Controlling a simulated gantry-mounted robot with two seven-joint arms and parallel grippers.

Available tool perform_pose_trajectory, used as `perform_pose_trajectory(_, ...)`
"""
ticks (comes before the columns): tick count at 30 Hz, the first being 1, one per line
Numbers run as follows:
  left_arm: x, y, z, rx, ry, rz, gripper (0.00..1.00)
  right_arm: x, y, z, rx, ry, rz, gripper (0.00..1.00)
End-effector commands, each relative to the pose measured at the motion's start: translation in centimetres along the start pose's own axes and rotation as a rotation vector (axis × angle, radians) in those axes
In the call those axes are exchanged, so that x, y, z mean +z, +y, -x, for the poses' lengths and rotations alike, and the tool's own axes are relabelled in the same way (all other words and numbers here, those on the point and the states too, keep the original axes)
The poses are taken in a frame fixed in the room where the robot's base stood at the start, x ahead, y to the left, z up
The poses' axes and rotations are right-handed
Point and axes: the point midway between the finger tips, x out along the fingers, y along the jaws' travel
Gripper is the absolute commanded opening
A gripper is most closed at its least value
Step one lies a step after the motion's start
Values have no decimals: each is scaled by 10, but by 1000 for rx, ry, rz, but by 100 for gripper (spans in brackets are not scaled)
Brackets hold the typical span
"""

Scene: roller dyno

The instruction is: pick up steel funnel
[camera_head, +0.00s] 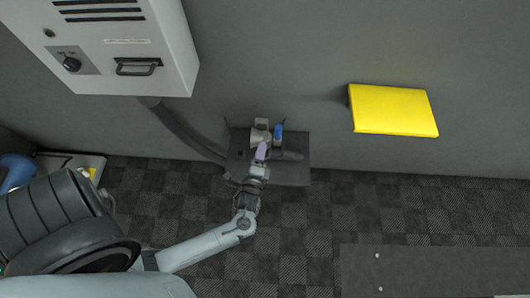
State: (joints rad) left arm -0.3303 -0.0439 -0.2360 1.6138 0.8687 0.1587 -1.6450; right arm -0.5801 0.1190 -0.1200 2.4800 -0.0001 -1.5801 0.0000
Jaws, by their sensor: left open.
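A small pale grey metal piece (261,128), which may be the steel funnel, stands on a dark shelf (295,176) against the wall; it is too small to be sure of its shape. A blue item (278,132) stands just right of it. A small purple item (261,151) lies in front of the grey piece, at the tip of my left gripper (259,160). My left gripper is open and reaches over the shelf from the front. I cannot tell whether its fingers touch the purple item. My right gripper is out of view.
A grey wall cabinet (150,40) with a knob and handle hangs at the upper left. A thick dark hose (185,130) runs from below it towards the shelf. A yellow panel (393,110) juts from the wall at right. The checkered floor (380,210) right of the shelf is clear.

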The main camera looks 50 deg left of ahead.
Motion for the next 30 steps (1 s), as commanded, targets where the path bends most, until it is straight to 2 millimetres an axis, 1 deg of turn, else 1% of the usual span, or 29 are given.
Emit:
perform_pose_trajectory(1, -11, 37, -4, -13, -12, -15, 48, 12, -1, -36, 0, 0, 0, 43)
perform_pose_trajectory(5, -28, 82, -11, -38, -42, -40, 48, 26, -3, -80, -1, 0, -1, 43)
perform_pose_trajectory(9, -51, 130, -19, -40, -56, -44, 48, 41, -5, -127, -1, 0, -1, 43)
perform_pose_trajectory(12, -69, 159, -25, -38, -55, -36, 48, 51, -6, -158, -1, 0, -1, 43)
perform_pose_trajectory(13, -74, 166, -27, -39, -54, -32, 48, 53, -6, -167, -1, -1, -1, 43)
perform_pose_trajectory(15, -84, 178, -32, -44, -51, -21, 48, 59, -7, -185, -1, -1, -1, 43)
perform_pose_trajectory(18, -96, 189, -38, -55, -50, -2, 48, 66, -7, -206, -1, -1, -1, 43)
perform_pose_trajectory(21, -104, 195, -44, -65, -51, 12, 48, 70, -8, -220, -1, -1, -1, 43)
perform_pose_trajectory(24, -107, 199, -47, -71, -52, 20, 48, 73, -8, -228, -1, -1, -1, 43)
perform_pose_trajectory(30, -109, 199, -59, -78, -53, 24, 48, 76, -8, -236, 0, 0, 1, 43)
